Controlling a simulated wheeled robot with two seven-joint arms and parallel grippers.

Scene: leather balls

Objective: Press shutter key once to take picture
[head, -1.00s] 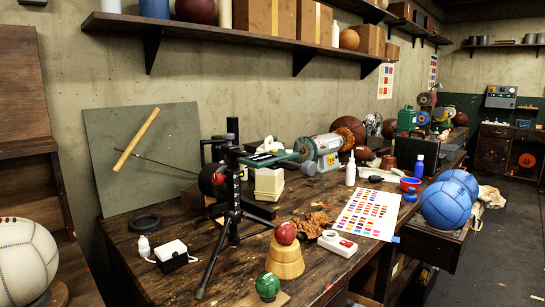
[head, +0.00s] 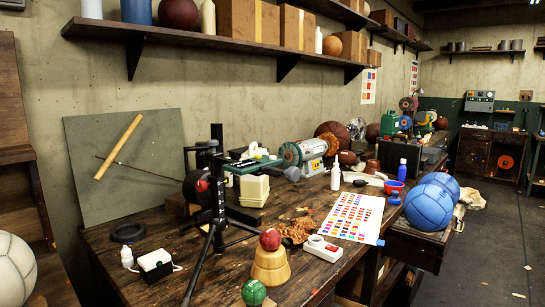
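A black tripod (head: 216,215) stands on the wooden workbench (head: 190,275), with a dark device (head: 197,188) that looks like a camera mounted on it. A small white box with a red part on top (head: 323,248) lies near the bench's front edge, right of a red ball on a wooden stand. I cannot tell whether this box carries the shutter key. A black-and-white box with a cord (head: 155,264) lies left of the tripod. Neither of my grippers shows in the head view.
The red ball (head: 271,239) on its stand (head: 269,266) and a green ball (head: 254,291) are at the front edge. A colour chart (head: 352,216) lies to the right.

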